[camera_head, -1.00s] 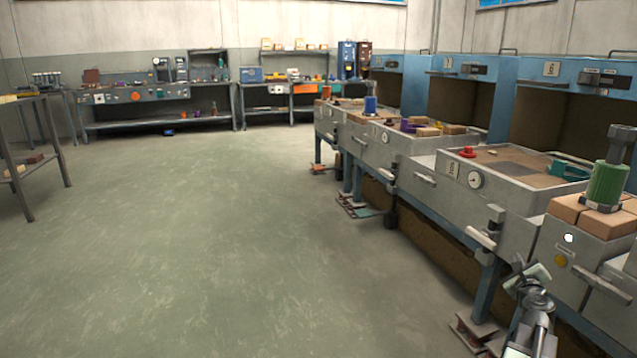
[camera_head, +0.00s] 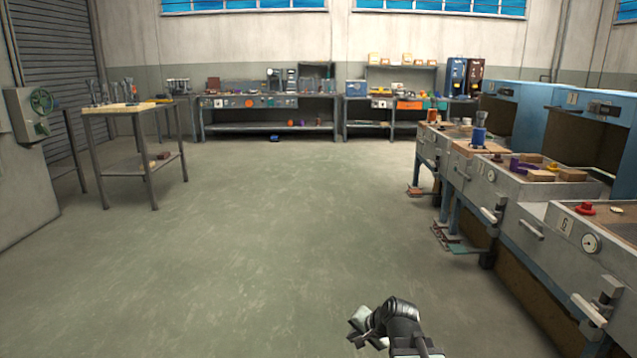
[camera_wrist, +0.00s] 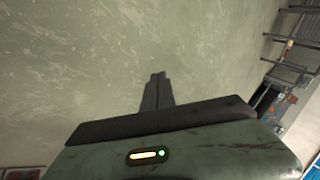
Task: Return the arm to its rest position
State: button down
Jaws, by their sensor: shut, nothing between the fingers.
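My gripper (camera_head: 358,325) shows low in the head view, right of centre, at the end of my dark and grey arm. It is over the open floor and apart from the benches. In the wrist view my gripper (camera_wrist: 158,78) has its dark fingers together with nothing between them, and green floor lies behind them. Most of my arm is below the head view's bottom edge and hidden.
A row of grey stations with blue hoods (camera_head: 580,130) runs along the right. A metal table (camera_head: 125,112) stands at left, beside a grey cabinet (camera_head: 22,165) with a green handwheel. Workbenches (camera_head: 265,103) line the back wall. The middle floor (camera_head: 270,220) is clear.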

jog(key=s+d+f+n+g+h, duration=0.2)
jog(key=s+d+n+g, duration=0.15)
jog(key=s, duration=0.35)
jog(key=s+d+f+n+g+h, duration=0.2)
jog(key=s+d+n+g, duration=0.15)
jog(key=s, duration=0.25)
notch_tip(320, 180, up, 38)
jog(key=t+p, duration=0.1)
jog(key=p, duration=3.6)
jog(key=shift+w+a+f+p, duration=0.15)
jog(key=shift+a+f+p, duration=0.05)
jog(key=shift+a+p, duration=0.2)
jog(key=shift+d, duration=0.1)
